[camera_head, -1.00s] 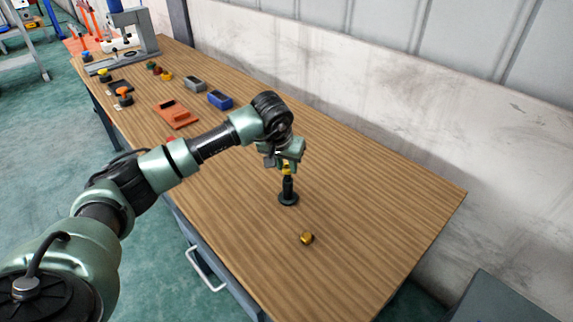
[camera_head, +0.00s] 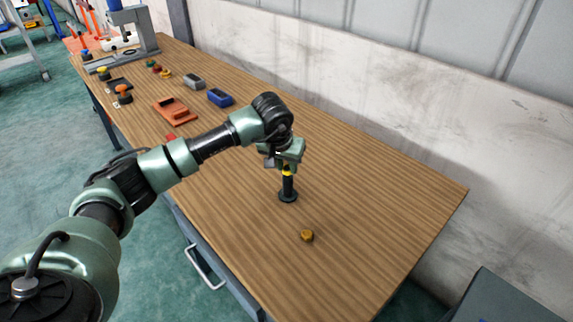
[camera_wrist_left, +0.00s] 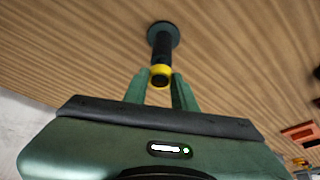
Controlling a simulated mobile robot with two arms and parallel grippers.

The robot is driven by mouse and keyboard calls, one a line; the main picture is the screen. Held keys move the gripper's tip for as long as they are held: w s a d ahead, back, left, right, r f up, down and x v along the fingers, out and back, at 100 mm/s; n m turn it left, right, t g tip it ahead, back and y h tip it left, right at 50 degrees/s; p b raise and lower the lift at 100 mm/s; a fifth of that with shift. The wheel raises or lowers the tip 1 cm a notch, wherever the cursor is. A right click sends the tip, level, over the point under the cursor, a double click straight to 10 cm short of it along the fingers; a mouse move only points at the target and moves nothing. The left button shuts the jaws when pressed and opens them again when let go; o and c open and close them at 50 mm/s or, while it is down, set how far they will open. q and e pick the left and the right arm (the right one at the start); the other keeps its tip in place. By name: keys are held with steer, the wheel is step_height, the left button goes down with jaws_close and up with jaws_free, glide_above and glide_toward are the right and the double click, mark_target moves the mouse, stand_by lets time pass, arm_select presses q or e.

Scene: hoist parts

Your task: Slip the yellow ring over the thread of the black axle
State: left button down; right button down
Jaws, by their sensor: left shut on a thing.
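The black axle (camera_head: 288,187) stands upright on its round base on the wooden table. The yellow ring (camera_head: 287,172) is at the axle's top end. My left gripper (camera_head: 286,166) is above the axle, pointing down, with its fingers shut on the ring. In the left wrist view the ring (camera_wrist_left: 160,70) sits between the fingertips (camera_wrist_left: 160,76), and a dark end shows inside it, so it looks to be around the axle's top. The axle's shaft (camera_wrist_left: 162,45) runs away below it. How far down the thread the ring sits is hard to tell. My right gripper is not in view.
A brass-coloured nut (camera_head: 306,235) lies on the table in front of the axle. A blue block (camera_head: 220,97), a grey block (camera_head: 194,81) and an orange-red tray (camera_head: 174,111) lie farther back left. The table's right side is clear.

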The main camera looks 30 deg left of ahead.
arm_select(q)
steer(key=shift+f, duration=0.3)
steer(key=c, duration=1.1)
jaws_free()
steer(key=shift+o, duration=0.2)
steer(key=shift+r, duration=0.15)
steer(key=b+v, duration=0.2)
steer(key=v, duration=0.5)
steer(key=shift+r, duration=0.3)
steer(key=shift+s+f, duration=0.1)
steer(key=shift+s, duration=0.1)
